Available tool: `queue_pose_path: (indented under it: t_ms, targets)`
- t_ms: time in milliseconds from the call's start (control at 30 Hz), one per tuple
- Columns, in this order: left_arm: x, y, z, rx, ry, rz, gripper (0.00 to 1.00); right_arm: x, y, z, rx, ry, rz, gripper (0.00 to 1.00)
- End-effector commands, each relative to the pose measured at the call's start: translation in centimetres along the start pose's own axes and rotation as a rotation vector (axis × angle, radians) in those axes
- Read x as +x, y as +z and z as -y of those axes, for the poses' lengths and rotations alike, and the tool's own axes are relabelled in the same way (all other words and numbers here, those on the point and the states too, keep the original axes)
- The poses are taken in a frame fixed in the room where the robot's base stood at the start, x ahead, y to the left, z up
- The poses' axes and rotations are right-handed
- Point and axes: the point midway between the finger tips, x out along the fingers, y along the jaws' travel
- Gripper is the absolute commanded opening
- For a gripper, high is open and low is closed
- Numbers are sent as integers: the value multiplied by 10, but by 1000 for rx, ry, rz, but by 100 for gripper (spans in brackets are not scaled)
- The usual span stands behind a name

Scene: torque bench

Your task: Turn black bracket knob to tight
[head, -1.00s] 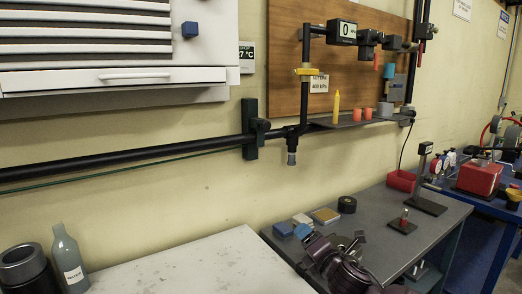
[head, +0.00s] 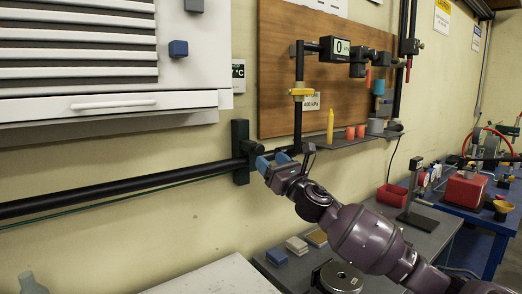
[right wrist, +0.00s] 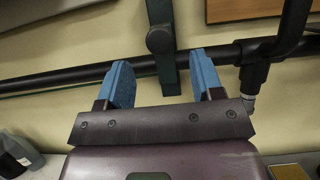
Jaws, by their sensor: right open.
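The black bracket knob (head: 252,149) sits on the front of a dark green upright bracket (head: 240,130) that clasps the black wall pipe. In the right wrist view the round black knob (right wrist: 160,40) shows just beyond the fingertips, in front of the bracket (right wrist: 164,72), roughly centred between the fingers. My right gripper (head: 272,161) is raised just to the right of the knob, its blue fingers open and empty. It looks apart from the knob; the exact gap is hard to judge. My left gripper is not in view.
The black pipe (head: 120,185) runs along the wall, with a pipe tee and grey end (right wrist: 250,100) right of the bracket. A shelf (head: 345,141) holds a yellow cone and orange cups. The grey bench (head: 425,235) holds a red bin (head: 391,195).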

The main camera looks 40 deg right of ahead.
Motion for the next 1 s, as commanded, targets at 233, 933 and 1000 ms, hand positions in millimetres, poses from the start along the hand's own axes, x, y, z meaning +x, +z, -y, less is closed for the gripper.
queue_pose_path:
  t_ms: [233,933,1000]
  targets:
    - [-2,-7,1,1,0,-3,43,34,1,0,2,0,0,60]
    - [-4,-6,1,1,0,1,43,53,-1,0,2,0,-1,44]
    - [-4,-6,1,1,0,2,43,53,-1,0,2,0,-1,33]
